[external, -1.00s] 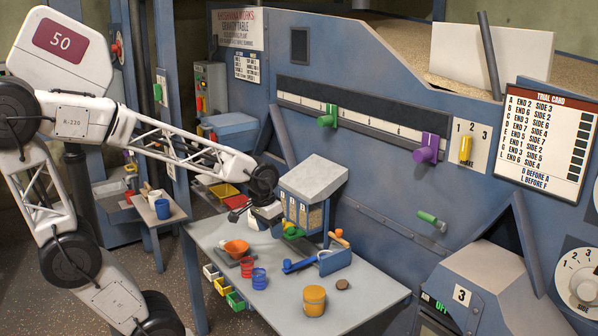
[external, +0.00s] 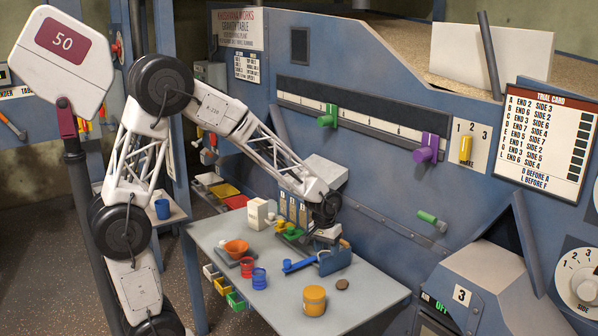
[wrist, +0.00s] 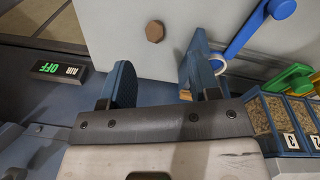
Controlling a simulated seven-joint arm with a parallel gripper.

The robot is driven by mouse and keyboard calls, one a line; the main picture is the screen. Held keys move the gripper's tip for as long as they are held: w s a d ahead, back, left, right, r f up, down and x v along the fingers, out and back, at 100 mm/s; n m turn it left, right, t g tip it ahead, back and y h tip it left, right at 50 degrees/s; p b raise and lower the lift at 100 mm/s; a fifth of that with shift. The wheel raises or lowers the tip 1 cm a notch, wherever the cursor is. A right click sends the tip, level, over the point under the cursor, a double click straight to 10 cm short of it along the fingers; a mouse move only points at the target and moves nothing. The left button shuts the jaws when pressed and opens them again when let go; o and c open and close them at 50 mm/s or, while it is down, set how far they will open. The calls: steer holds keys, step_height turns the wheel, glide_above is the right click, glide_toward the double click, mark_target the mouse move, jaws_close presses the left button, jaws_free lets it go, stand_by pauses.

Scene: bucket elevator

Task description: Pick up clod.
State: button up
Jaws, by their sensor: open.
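The clod (external: 342,284) is a small dark brown lump on the grey table near its right side. It also shows in the wrist view (wrist: 155,31) at top centre, as a brown many-sided piece on the bare table top. My gripper (external: 327,238) is above the back of the table, behind and slightly left of the clod and apart from it. In the wrist view its two blue fingers (wrist: 162,84) stand wide apart with nothing between them. The clod lies beyond the fingertips, roughly in line with the gap. Nothing hides the clod.
An orange-yellow jar (external: 314,300) stands left of the clod. Red and blue cups (external: 259,278) and an orange bowl (external: 236,248) are farther left. The table's front right is clear.

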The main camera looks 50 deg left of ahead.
steer(key=n, duration=0.1)
glide_above(341, 285)
steer(key=shift+g, duration=0.3)
steer(key=f, duration=0.9)
steer(key=shift+a+f, duration=0.2)
steer(key=shift+a, duration=0.15)
steer(key=shift+f, duration=0.1)
steer(key=shift+d+f, duration=0.1)
steer(key=shift+f, duration=1.1)
steer(key=shift+f, duration=0.1)
steer(key=shift+d+f, duration=0.2)
steer(key=shift+f, duration=2.3)
steer(key=c, duration=0.7)
steer(key=shift+r, duration=0.1)
steer(key=shift+r, duration=4.95)
